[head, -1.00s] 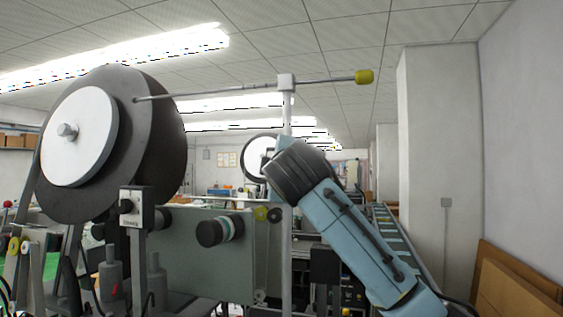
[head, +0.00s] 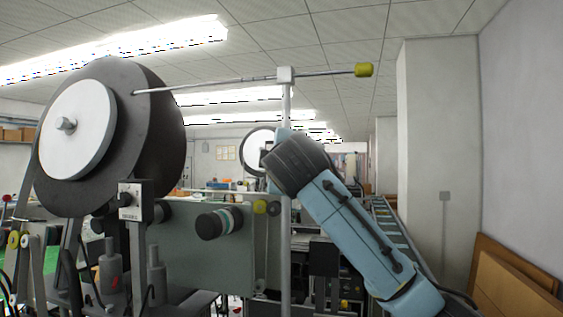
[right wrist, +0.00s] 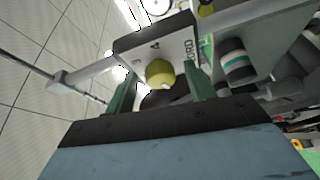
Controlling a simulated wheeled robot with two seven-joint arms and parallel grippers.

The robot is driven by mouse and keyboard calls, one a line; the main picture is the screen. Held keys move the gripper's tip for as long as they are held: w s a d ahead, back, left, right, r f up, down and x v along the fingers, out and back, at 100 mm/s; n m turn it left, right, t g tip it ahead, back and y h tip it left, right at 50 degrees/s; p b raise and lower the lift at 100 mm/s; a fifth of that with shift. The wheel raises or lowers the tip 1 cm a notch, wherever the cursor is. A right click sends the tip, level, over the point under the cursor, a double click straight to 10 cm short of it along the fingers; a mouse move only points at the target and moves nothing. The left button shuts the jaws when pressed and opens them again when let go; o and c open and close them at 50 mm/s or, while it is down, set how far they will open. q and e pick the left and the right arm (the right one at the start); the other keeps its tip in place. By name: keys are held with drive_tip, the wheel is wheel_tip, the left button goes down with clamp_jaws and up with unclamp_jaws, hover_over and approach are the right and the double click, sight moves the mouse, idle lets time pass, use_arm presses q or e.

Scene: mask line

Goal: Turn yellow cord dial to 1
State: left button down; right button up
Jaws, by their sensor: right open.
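The yellow dial (right wrist: 160,73) is a round knob on a pale panel in the right wrist view. The panel (right wrist: 177,45) has a dark casing and shows the digits 3 and 4 and the lettering CORD. Where the dial points is hard to tell. My right gripper (right wrist: 158,76) is open, with one green finger on each side of the dial; I cannot tell whether either finger touches it. In the head view my right arm's blue and black wrist hides the dial and the fingers. My left gripper is not in view.
A black-knobbed control box (head: 134,202) stands left, below a big dark reel (head: 160,130). A thin rod with a yellow end (head: 364,70) crosses above my right wrist on a white post (head: 286,100). Grey-green machine panels (head: 185,255) lie left of the wrist.

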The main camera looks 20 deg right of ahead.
drive_tip(key=s+a+b, duration=0.2)
drive_tip(key=s+b, duration=0.2)
drive_tip(key=s, duration=0.9)
drive_tip(key=shift+a+f+b, duration=0.15)
drive_tip(key=shift+a+b, duration=0.15)
